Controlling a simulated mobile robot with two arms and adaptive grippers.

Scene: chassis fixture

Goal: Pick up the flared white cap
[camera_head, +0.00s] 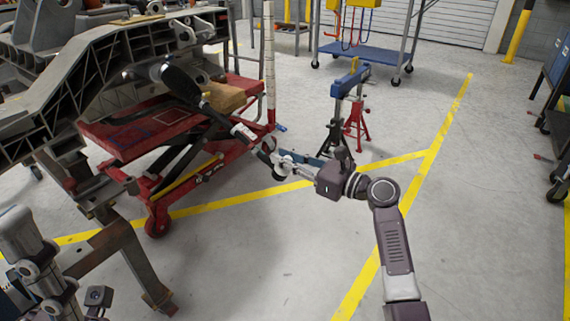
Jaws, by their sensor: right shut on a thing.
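My right gripper (284,168) reaches left from the centre of the head view, beside the red lift cart. It is shut on a small pale piece, which looks like the flared white cap (285,162). The fingers partly hide the cap, and its shape is too small to make out fully. It appears held in the air, just right of the end of a dark cylinder (190,88) on the chassis. I cannot tell whether the two touch. Part of my left arm shows at the lower left edge, but its fingertips are out of view.
The grey metal chassis (95,60) fills the upper left, above the red lift cart (135,130). A blue beam (350,78) on red and black stands is behind my right gripper. A blue wheeled rack (370,54) stands farther back.

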